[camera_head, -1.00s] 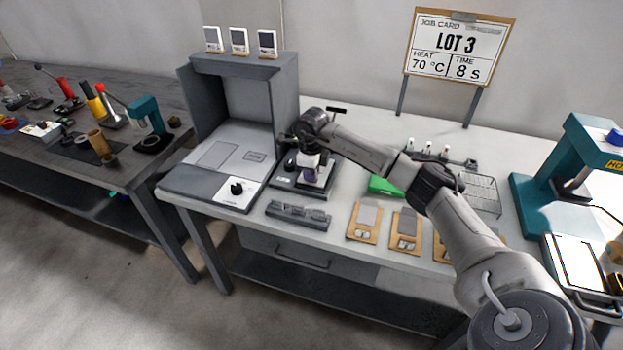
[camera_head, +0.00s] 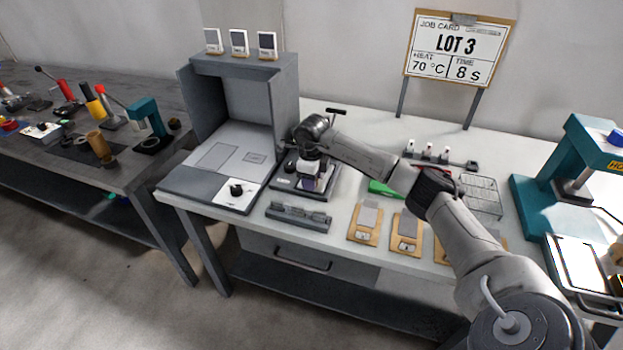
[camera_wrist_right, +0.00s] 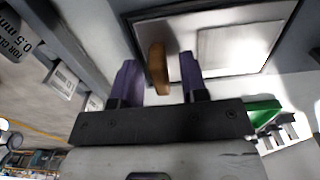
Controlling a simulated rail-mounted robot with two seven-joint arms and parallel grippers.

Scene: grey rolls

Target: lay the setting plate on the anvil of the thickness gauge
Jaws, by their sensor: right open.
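The thickness gauge, as I take it, is the dark-based device (camera_head: 290,184) on the pale bench, partly hidden by my right gripper (camera_head: 313,184). The right wrist view shows a bright metal surface in a dark frame (camera_wrist_right: 265,66), with a grey-mauve rectangle (camera_wrist_right: 228,48) on it. I cannot tell whether that is the setting plate or a reflection. My right gripper (camera_wrist_right: 160,80) is open, its purple fingers either side of a brown round-ended piece (camera_wrist_right: 158,68), with narrow gaps beside it. I cannot tell if this belongs to the plate. My left gripper is not in view.
A dark slotted rack (camera_head: 298,216) lies in front of the gauge. A grey hooded stand (camera_head: 284,105) rises behind it on the left. Wooden-backed cards (camera_head: 364,223) lie to the right, with a green object (camera_head: 381,188) beyond them. A teal press (camera_head: 540,190) stands far right.

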